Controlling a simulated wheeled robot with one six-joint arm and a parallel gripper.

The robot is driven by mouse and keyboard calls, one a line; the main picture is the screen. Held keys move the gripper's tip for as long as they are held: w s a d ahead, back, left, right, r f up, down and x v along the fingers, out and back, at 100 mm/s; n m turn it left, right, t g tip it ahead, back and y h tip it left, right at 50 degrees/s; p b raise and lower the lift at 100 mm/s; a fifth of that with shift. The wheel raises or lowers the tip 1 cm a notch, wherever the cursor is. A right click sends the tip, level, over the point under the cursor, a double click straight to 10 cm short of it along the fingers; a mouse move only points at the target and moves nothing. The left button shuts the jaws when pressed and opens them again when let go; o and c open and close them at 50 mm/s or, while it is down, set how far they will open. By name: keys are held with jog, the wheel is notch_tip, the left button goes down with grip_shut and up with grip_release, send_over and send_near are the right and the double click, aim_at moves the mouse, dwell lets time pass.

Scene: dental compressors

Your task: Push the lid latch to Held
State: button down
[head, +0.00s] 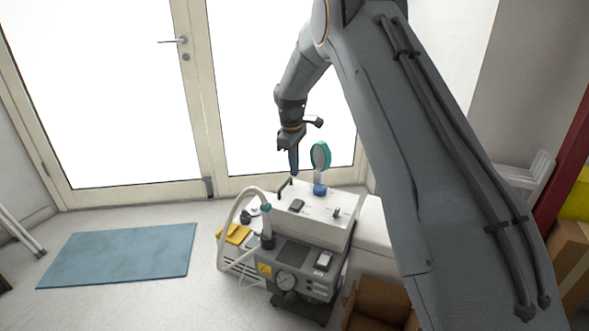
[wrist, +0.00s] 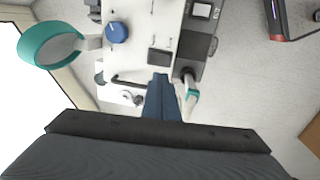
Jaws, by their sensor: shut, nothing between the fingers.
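The compressor unit (head: 318,228) has a white top deck and a grey front panel. On the deck are a black bar handle (head: 284,187), a dark rectangular piece (head: 297,204), a small lever (head: 336,212) and a blue knob (head: 320,190). I cannot tell which part is the lid latch, and no "Held" label is readable. My gripper (head: 295,174) points down, shut and empty, just above the deck near the black handle. In the wrist view its fingers (wrist: 160,82) are together, beside the black handle (wrist: 130,82) and below the dark square piece (wrist: 159,57).
A teal-rimmed round piece (head: 320,156) stands up behind the deck, close to my gripper. A gauge (head: 287,282) is on the front. A cardboard box (head: 380,300) stands at right; a blue mat (head: 120,254) lies left.

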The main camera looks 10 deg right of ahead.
jog(key=s+r+m, duration=0.3)
jog(key=s+r, duration=0.2)
jog(key=s, duration=0.5)
jog(key=s+r+m, duration=0.2)
jog(key=s+r, duration=0.3)
jog(key=s, duration=0.4)
jog(key=s+m+g+y, duration=0.1)
jog(key=s+m, duration=0.4)
jog(key=s, duration=2.1)
jog(key=shift+a+m, duration=0.25)
jog(key=shift+m, duration=0.05)
